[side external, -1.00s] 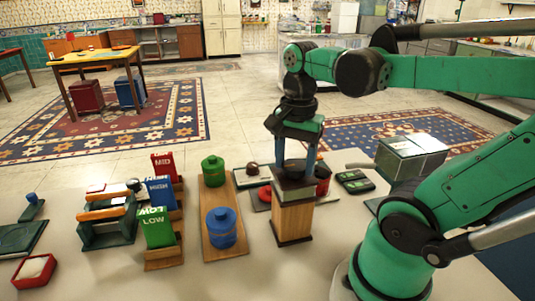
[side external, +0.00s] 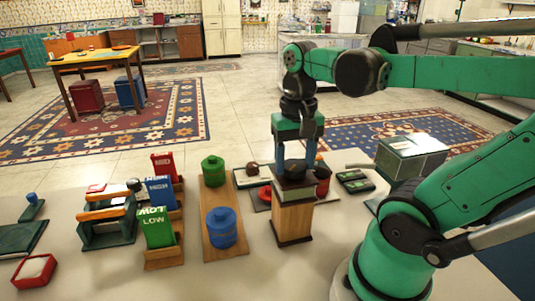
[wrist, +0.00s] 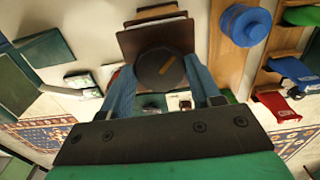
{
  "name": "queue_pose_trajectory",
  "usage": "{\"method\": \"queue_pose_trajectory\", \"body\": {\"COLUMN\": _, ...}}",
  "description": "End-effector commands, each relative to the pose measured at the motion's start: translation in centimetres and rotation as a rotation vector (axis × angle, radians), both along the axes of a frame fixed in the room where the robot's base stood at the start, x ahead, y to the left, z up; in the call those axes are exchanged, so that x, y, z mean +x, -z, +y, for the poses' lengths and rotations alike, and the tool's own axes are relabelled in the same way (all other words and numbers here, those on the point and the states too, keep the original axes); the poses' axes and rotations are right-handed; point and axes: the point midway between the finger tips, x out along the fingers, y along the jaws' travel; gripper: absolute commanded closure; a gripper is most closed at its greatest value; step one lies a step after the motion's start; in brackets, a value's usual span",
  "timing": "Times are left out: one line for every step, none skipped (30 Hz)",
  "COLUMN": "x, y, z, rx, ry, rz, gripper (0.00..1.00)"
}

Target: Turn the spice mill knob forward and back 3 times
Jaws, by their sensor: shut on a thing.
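The spice mill (side external: 293,219) is a light wooden box with a dark top and base, standing upright on the table in front of my arm. Its round dark knob (wrist: 160,68) has an orange-brown stripe on top, which runs diagonally in the wrist view. My gripper (side external: 295,165) points straight down over the mill. In the wrist view its two blue fingers (wrist: 162,88) sit on either side of the knob and are shut on it.
A blue canister (side external: 221,227) and a green canister (side external: 213,171) stand on a wooden board left of the mill. Cards marked LOW (side external: 157,228) and MID (side external: 164,167) stand further left. A metal-topped box (side external: 411,157) is to the right. A red dish (side external: 34,271) is at the front left.

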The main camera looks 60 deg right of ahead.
Motion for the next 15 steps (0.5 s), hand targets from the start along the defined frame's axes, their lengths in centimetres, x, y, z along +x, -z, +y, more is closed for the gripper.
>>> {"method": "queue_pose_trajectory", "body": {"x": 0.04, "y": 0.03, "z": -0.08, "rx": -0.003, "ry": -0.042, "rz": -0.002, "gripper": 0.96}}
{"method": "queue_pose_trajectory", "body": {"x": 0.04, "y": 0.03, "z": -0.08, "rx": -0.004, "ry": -0.07, "rz": -0.003, "gripper": 0.96}}
{"method": "queue_pose_trajectory", "body": {"x": 0.04, "y": 0.03, "z": -0.08, "rx": -0.004, "ry": -0.108, "rz": -0.003, "gripper": 0.96}}
{"method": "queue_pose_trajectory", "body": {"x": 0.04, "y": 0.03, "z": -0.08, "rx": -0.004, "ry": -0.137, "rz": -0.003, "gripper": 0.96}}
{"method": "queue_pose_trajectory", "body": {"x": 0.04, "y": 0.03, "z": -0.08, "rx": -0.004, "ry": -0.165, "rz": -0.003, "gripper": 0.96}}
{"method": "queue_pose_trajectory", "body": {"x": 0.04, "y": 0.03, "z": -0.08, "rx": -0.004, "ry": -0.203, "rz": -0.003, "gripper": 0.96}}
{"method": "queue_pose_trajectory", "body": {"x": 0.05, "y": 0.03, "z": -0.09, "rx": -0.004, "ry": -0.231, "rz": -0.003, "gripper": 0.96}}
{"method": "queue_pose_trajectory", "body": {"x": 0.05, "y": 0.03, "z": -0.09, "rx": -0.004, "ry": -0.26, "rz": -0.003, "gripper": 0.96}}
{"method": "queue_pose_trajectory", "body": {"x": 0.05, "y": 0.03, "z": -0.09, "rx": -0.005, "ry": -0.297, "rz": -0.004, "gripper": 0.96}}
{"method": "queue_pose_trajectory", "body": {"x": 0.05, "y": 0.03, "z": -0.09, "rx": -0.004, "ry": -0.325, "rz": -0.004, "gripper": 0.96}}
{"method": "queue_pose_trajectory", "body": {"x": 0.05, "y": 0.03, "z": -0.09, "rx": -0.004, "ry": -0.352, "rz": -0.004, "gripper": 0.96}}
{"method": "queue_pose_trajectory", "body": {"x": 0.06, "y": 0.04, "z": -0.09, "rx": -0.004, "ry": -0.387, "rz": -0.004, "gripper": 0.96}}
{"method": "queue_pose_trajectory", "body": {"x": 0.06, "y": 0.04, "z": -0.09, "rx": -0.005, "ry": -0.413, "rz": -0.003, "gripper": 0.96}}
{"method": "queue_pose_trajectory", "body": {"x": 0.06, "y": 0.04, "z": -0.09, "rx": -0.005, "ry": -0.438, "rz": -0.003, "gripper": 0.96}}
{"method": "queue_pose_trajectory", "body": {"x": 0.06, "y": 0.04, "z": -0.09, "rx": -0.005, "ry": -0.47, "rz": -0.003, "gripper": 0.96}}
